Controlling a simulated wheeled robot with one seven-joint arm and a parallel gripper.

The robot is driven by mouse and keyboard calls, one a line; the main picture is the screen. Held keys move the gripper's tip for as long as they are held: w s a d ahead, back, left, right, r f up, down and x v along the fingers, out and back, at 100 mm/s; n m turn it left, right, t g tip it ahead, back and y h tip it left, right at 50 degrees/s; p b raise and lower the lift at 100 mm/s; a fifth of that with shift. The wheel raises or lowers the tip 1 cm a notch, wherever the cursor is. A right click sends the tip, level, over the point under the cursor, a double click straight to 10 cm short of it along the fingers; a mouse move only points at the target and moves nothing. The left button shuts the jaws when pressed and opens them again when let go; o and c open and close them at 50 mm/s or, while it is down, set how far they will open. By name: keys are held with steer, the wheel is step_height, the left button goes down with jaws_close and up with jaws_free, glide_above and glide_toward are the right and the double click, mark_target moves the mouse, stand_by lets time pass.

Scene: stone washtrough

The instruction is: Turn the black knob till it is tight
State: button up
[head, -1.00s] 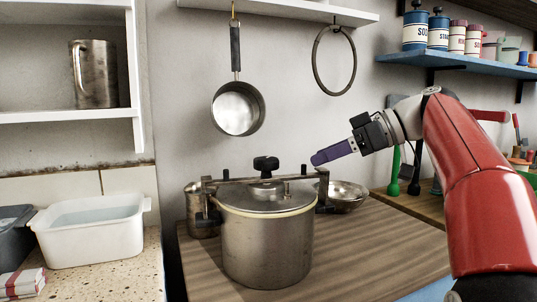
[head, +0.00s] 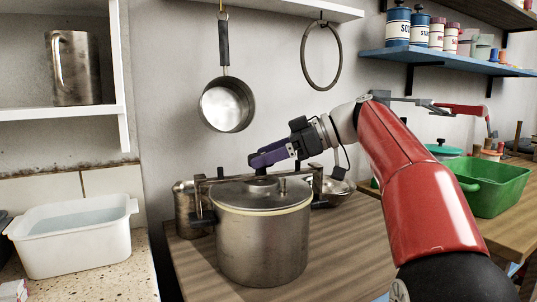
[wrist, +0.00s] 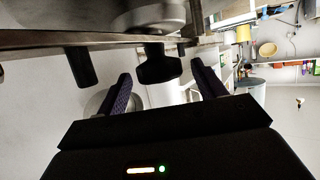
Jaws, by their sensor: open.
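The black knob (wrist: 158,66) shows in the wrist view, in the gap between my two finger ends. My gripper (head: 257,160) reaches in from the right, just over the pot's middle. In the wrist view my gripper (wrist: 160,82) is open, one finger on each side of the knob with some space visible. I cannot tell whether either finger touches it.
A saucepan (head: 228,105) and a ring (head: 321,57) hang on the wall behind. A metal canister (head: 190,208) stands left of the pot and a bowl (head: 338,190) behind right. A green basin (head: 495,190) is at right. Wooden counter in front right is clear.

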steer(key=c, duration=1)
steer(key=shift+f+m+t+b, duration=0.1)
steer(key=shift+m+t+b, duration=0.2)
steer(key=shift+b, duration=0.2)
